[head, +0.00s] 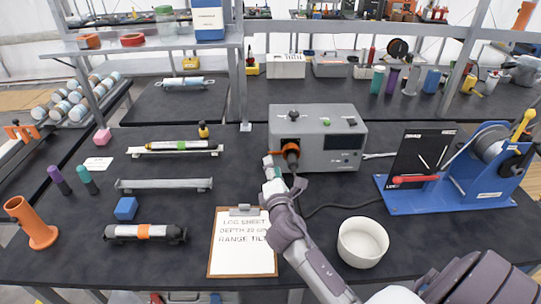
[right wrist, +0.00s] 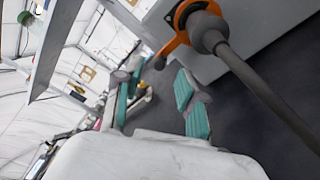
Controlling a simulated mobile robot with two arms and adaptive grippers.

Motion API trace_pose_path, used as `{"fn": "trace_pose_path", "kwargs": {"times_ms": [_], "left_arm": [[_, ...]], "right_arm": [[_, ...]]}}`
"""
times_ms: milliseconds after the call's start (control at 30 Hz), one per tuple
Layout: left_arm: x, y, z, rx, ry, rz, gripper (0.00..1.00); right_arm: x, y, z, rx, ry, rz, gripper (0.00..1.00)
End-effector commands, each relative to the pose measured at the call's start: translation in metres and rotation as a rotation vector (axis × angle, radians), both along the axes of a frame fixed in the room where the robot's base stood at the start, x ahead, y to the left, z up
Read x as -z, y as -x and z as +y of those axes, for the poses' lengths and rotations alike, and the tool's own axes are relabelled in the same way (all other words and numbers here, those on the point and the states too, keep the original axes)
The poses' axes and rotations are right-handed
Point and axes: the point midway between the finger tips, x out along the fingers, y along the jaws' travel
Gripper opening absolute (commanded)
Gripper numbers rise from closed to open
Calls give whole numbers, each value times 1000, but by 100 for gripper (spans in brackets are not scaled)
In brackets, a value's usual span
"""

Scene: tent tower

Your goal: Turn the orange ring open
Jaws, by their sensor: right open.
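The orange ring (head: 289,142) sits on the front of a grey instrument box (head: 335,146), around the dark plug of a cable (head: 291,157). In the right wrist view the orange ring (right wrist: 172,45) has an ear sticking out, and the thick cable (right wrist: 262,90) runs from it to the lower right. My right gripper (head: 272,168) is just below and left of the ring in the head view. Its teal-padded fingers are apart with nothing between them, and the right wrist view shows the same open gripper (right wrist: 158,101). My left gripper is not in view.
A clipboard (head: 228,262) lies below my right arm, and a white bowl (head: 363,242) stands to its right. A blue winch stand (head: 430,201) is at the right. Launch tubes and a blue block (head: 126,208) lie on the left of the black table.

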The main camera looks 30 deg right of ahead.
Motion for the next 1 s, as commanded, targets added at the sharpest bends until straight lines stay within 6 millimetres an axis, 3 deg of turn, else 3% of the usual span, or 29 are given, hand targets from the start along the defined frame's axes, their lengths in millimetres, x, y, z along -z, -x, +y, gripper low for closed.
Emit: {"fn": "trace_pose_path", "kwargs": {"times_ms": [100,300,667,900,1000], "left_arm": [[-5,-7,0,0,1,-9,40],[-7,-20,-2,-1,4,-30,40],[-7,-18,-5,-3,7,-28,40],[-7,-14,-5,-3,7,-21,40],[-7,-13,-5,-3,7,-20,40]], "right_arm": [[-2,-20,-10,0,-1,0,40],[0,-38,-18,-1,0,0,40],[0,-42,-20,-1,-1,0,40],[0,-42,-20,-1,-1,-1,0],[0,-42,-20,-1,-1,-1,0]]}}
